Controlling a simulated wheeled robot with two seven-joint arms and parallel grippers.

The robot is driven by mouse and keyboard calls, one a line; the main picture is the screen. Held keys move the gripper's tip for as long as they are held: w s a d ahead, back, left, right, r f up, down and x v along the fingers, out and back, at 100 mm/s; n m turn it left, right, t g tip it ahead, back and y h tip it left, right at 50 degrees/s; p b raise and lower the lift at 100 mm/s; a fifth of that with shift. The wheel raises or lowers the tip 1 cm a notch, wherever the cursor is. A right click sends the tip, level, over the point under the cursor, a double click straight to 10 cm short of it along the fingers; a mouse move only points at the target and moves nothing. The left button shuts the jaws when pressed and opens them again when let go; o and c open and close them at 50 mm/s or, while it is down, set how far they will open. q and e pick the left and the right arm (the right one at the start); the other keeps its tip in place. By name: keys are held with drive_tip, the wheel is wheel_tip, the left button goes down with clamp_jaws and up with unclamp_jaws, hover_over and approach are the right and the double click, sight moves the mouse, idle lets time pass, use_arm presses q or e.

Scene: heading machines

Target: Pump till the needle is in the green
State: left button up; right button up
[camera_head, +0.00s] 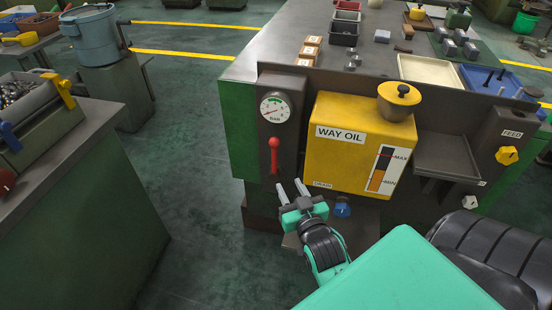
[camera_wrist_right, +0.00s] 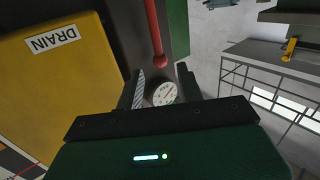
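A round white pressure gauge (camera_head: 274,107) marked BAR sits on a dark panel at the machine's front left corner. Its red needle points to the lower left, and a small green mark shows toward the top of the dial. A red pump lever (camera_head: 274,157) with a round knob on top stands upright below the gauge. My right gripper (camera_head: 290,186) is open and empty, below the lever and apart from it. In the right wrist view the lever (camera_wrist_right: 157,40) and gauge (camera_wrist_right: 164,93) appear beyond my open fingers (camera_wrist_right: 161,80). My left gripper is out of view.
A yellow WAY OIL tank (camera_head: 340,165) is right of the lever, with a blue knob (camera_head: 342,208) beneath it. A grey tray (camera_head: 445,157) juts out farther right, near a yellow FEED knob (camera_head: 507,155).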

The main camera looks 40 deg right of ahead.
sight(276, 150)
drive_tip(key=x, duration=0.4)
drive_tip(key=r+x, duration=0.1)
drive_tip(key=x, duration=0.4)
drive_tip(key=r+x, duration=0.1)
drive_tip(key=x, duration=0.3)
drive_tip(key=shift+w+d, duration=0.15)
drive_tip(key=shift+d, duration=0.25)
clamp_jaws()
